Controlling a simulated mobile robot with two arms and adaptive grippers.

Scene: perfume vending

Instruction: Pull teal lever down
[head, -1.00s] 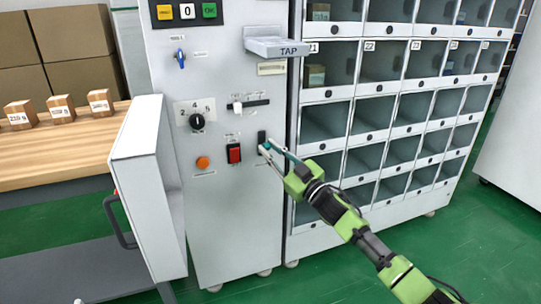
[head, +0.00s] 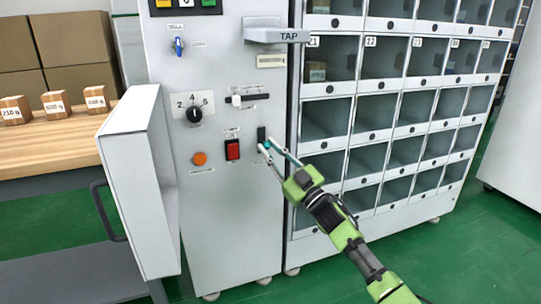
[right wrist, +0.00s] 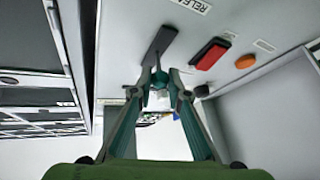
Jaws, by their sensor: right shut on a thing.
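The teal lever (right wrist: 158,76) sticks out from a dark slot plate (head: 261,134) on the front of the grey machine panel (head: 230,205), right of the red switch. My right gripper (head: 265,147) reaches in from the lower right and is shut on the lever. In the right wrist view its two fingertips (right wrist: 161,92) meet around the lever, beside the dark slot plate (right wrist: 160,44). The fingers hide part of the lever, so its exact angle is hard to tell. My left gripper is not in view.
A red switch (head: 233,149) and an orange button (head: 199,158) sit left of the lever. Above are a dial (head: 194,114) and a white slider (head: 237,101). A locker cabinet (head: 290,220) stands on the right. An open white door (head: 140,190) juts out at left.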

